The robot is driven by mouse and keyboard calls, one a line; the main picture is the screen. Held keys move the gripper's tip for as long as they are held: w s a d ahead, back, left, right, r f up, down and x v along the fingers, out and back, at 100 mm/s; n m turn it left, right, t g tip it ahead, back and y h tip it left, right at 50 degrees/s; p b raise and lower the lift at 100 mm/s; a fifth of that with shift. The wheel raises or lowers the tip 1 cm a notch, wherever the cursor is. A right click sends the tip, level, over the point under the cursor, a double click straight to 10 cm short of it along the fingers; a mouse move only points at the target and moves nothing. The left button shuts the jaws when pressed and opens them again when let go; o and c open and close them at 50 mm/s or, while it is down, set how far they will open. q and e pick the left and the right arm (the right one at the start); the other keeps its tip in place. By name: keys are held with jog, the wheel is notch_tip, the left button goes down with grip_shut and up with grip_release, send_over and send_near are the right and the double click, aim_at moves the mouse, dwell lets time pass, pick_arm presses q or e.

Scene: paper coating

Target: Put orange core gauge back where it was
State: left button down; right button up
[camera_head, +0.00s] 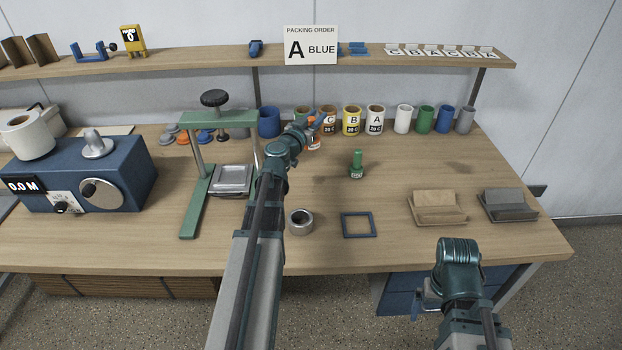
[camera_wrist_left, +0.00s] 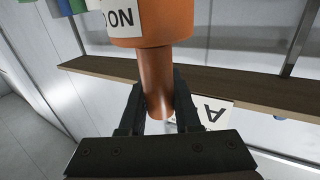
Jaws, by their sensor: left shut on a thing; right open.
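The orange core gauge (camera_wrist_left: 155,28) has a thick orange head with a white label, printed upside down, and a narrower handle. My left gripper (camera_wrist_left: 158,100) is shut on that handle. In the head view the orange gauge (camera_head: 313,141) shows partly behind my left gripper (camera_head: 318,124), near the row of cups at the back of the bench. My right gripper (camera_head: 426,300) is open and empty, in front of the bench's front edge.
A green gauge (camera_head: 357,165) stands upright right of my left arm. Cups, including a yellow one (camera_head: 351,122), line the back under the shelf (camera_head: 220,58). A green press frame (camera_head: 195,195) stands left, a grey ring (camera_head: 300,221) and blue square frame (camera_head: 358,213) in front.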

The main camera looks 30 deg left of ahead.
pick_arm(q)
notch_tip(320, 180, down, 6)
jog(key=b, duration=0.6)
jog(key=shift+f, duration=0.15)
notch_tip(320, 180, down, 4)
jog(key=b, duration=0.4)
jog(key=shift+f, duration=0.1)
jog(key=shift+s+d+b, duration=0.1)
jog(key=shift+s+b, duration=0.05)
jog(key=shift+b, duration=0.25)
